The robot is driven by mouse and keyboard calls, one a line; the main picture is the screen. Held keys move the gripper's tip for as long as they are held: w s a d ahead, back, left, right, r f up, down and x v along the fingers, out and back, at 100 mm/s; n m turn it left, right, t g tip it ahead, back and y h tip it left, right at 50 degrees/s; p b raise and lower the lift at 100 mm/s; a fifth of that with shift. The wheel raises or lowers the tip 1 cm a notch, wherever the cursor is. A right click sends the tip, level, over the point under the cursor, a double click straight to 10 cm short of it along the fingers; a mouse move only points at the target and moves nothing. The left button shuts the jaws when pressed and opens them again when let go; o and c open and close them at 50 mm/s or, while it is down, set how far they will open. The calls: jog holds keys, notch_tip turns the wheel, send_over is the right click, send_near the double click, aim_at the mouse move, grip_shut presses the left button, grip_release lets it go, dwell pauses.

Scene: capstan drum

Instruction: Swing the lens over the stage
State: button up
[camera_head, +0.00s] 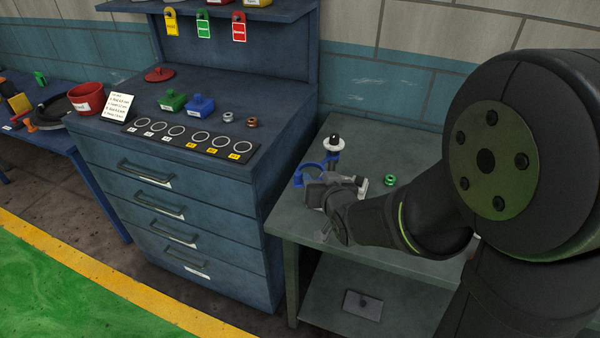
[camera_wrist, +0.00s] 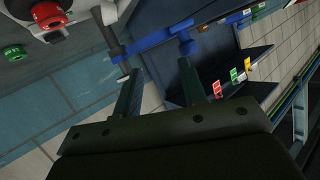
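A blue curved part (camera_head: 309,167), which looks like the lens ring or its swing arm, is at the left edge of the grey bench beside my gripper (camera_head: 322,188). In the wrist view the blue part (camera_wrist: 152,40) runs as a bar across the front of my gripper (camera_wrist: 160,64). Its fingers are apart, one tip near each end of the bar; whether they touch it I cannot tell. A white post with a black top (camera_head: 333,143) stands just behind. I cannot tell for certain which part is the stage; my arm hides some of the fixture.
A green round part (camera_head: 390,180) lies on the grey bench (camera_head: 400,150) to the right. A red part with a black centre (camera_wrist: 47,14) shows in the wrist view. A blue drawer cabinet (camera_head: 180,190) stands left, carrying green and blue blocks and a ring board (camera_head: 190,140).

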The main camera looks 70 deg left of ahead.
aim_at(300, 176)
jog(key=s+d+f+n+g+y, duration=0.1)
jog(key=s+d+n+y, duration=0.25)
jog(key=d, duration=0.85)
jog(key=shift+y, duration=0.35)
jog(key=a, duration=1.7)
jog(key=shift+w, duration=0.15)
grip_shut()
